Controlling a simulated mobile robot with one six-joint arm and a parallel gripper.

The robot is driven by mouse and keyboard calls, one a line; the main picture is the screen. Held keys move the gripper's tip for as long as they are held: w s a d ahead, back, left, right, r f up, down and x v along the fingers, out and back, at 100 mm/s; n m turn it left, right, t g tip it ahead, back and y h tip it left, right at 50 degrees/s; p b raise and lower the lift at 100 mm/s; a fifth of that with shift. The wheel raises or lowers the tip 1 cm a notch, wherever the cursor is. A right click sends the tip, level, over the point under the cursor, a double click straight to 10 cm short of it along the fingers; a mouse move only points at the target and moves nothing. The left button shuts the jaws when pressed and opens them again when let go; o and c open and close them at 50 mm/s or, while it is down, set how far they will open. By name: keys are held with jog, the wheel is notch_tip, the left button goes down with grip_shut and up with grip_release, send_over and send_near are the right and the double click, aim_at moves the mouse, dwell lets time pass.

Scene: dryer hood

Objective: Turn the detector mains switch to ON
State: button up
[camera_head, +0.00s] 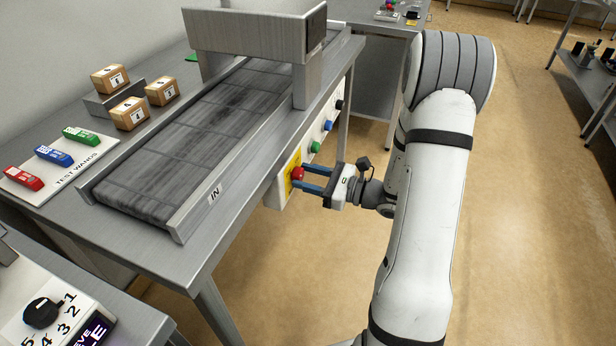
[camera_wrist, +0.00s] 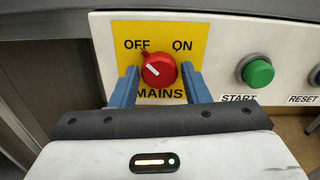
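The mains switch is a red rotary knob (camera_wrist: 158,70) on a yellow plate (camera_wrist: 160,32) marked OFF at upper left, ON at upper right and MAINS below. Its white pointer line is at the knob's upper left, on the OFF side. The knob also shows in the head view (camera_head: 297,174) on the conveyor's side panel. My gripper (camera_wrist: 160,78) is open, with one blue finger on each side of the knob and a small gap showing on both sides. In the head view my gripper (camera_head: 303,179) reaches the panel from the right.
Right of the switch are a green START button (camera_wrist: 257,72) and a blue RESET button (camera_wrist: 316,76). Above the panel is the conveyor (camera_head: 190,135) with its detector arch (camera_head: 250,35). The floor (camera_head: 530,200) to the right is clear.

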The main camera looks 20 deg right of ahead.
jog(key=c, duration=0.6)
jog(key=shift+r+m+p, duration=0.1)
jog(key=shift+m+p, duration=0.2)
jog(key=shift+p, duration=0.1)
jog(key=shift+r+m+p, duration=0.15)
jog(key=shift+m+p, duration=0.75)
jog(key=shift+p, duration=0.25)
jog(key=m+p, duration=0.4)
jog(key=shift+m+p, duration=0.3)
jog(key=shift+p, duration=0.1)
jog(key=m+p, duration=0.5)
jog(key=m, duration=0.1)
jog(key=shift+p, duration=0.3)
jog(key=m+p, duration=0.1)
jog(key=m, duration=0.1)
jog(key=m+p, duration=0.2)
jog(key=m, duration=0.1)
jog(key=shift+w+f, duration=0.1)
jog(key=shift+f, duration=0.1)
